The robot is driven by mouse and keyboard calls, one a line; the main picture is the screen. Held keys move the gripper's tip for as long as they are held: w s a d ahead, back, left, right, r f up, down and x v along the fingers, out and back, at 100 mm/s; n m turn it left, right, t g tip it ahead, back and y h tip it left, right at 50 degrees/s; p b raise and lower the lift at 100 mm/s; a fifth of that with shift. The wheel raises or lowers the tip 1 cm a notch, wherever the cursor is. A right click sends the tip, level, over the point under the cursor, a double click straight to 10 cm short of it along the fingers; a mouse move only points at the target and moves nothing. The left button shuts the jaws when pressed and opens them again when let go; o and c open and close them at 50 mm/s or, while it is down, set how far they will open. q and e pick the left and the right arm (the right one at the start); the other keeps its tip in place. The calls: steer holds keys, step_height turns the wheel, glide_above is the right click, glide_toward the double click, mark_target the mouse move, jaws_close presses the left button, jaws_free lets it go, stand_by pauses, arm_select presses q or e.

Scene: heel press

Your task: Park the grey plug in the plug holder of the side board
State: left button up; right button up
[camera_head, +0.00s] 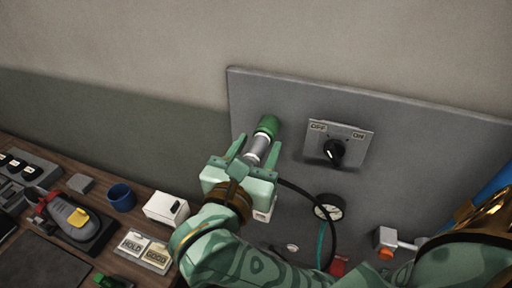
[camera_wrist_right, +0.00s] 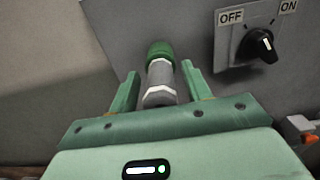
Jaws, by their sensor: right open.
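The grey plug (camera_head: 257,149) is a ribbed grey cylinder, and its far end meets a green round socket (camera_head: 268,125) on the grey panel. The plug (camera_wrist_right: 160,82) and the green socket (camera_wrist_right: 160,50) also show in the right wrist view. My right gripper (camera_head: 258,146) is open, with one finger on each side of the plug. In the right wrist view the gripper (camera_wrist_right: 161,84) shows gaps between the plug and both fingers. The plug's rear end is hidden by the gripper. I cannot make out a plug holder. My left gripper is not in view.
A black cable (camera_head: 315,199) loops below the gripper. A wooden bench at left holds a blue cup (camera_head: 121,197) and a white box (camera_head: 165,208).

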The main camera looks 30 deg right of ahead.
steer(key=shift+c, duration=0.3)
jaws_close()
